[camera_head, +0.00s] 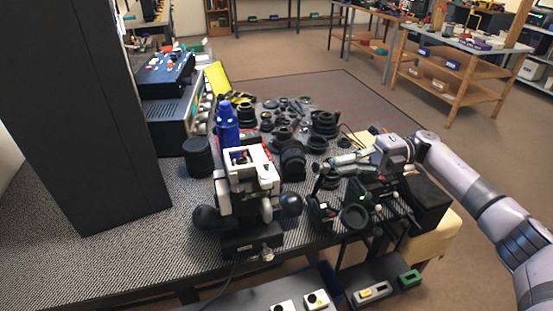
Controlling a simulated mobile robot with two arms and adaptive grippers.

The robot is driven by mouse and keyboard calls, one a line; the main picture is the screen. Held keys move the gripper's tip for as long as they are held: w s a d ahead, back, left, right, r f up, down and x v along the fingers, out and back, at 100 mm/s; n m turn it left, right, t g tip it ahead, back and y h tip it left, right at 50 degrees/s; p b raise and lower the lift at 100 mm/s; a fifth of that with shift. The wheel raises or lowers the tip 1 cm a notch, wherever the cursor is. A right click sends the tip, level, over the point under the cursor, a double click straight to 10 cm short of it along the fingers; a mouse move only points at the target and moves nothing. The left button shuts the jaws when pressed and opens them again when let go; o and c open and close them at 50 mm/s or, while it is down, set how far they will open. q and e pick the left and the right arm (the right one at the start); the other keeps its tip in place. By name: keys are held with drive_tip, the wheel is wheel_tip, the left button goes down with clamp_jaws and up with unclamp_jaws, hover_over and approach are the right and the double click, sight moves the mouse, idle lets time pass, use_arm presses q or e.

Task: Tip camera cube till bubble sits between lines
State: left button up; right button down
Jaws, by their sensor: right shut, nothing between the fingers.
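My right gripper (342,162) reaches in from the right over the table, its fingers shut and pointing left, with nothing held between them. Below it stands a dark device (366,193) with a small green light. A white-and-black block-like unit (249,170) with black round knobs on both sides stands near the front edge of the table. I cannot tell for sure which of these is the camera cube. The bubble and its lines are too small to make out. My left gripper is not in view.
Black lens parts (290,115) cover the middle of the grey table (110,262). A blue bottle (227,124) and a black cylinder (197,157) stand left of them. A tall dark panel (85,110) blocks the left. The table's front left is bare.

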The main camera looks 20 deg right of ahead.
drive_tip(key=p, duration=0.3)
approach(270, 176)
drive_tip(key=a, duration=0.2)
drive_tip(key=a+p, duration=0.1)
drive_tip(key=a, duration=0.2)
drive_tip(key=shift+w+a+f+p, duration=0.3)
drive_tip(key=shift+w+a+f, duration=0.05)
drive_tip(key=shift+a, duration=1.2)
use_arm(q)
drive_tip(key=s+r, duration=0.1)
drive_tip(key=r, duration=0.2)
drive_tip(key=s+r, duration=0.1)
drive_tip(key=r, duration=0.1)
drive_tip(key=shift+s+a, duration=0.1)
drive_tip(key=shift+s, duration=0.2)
use_arm(e)
drive_tip(key=shift+a, duration=0.2)
drive_tip(key=shift+d, duration=0.1)
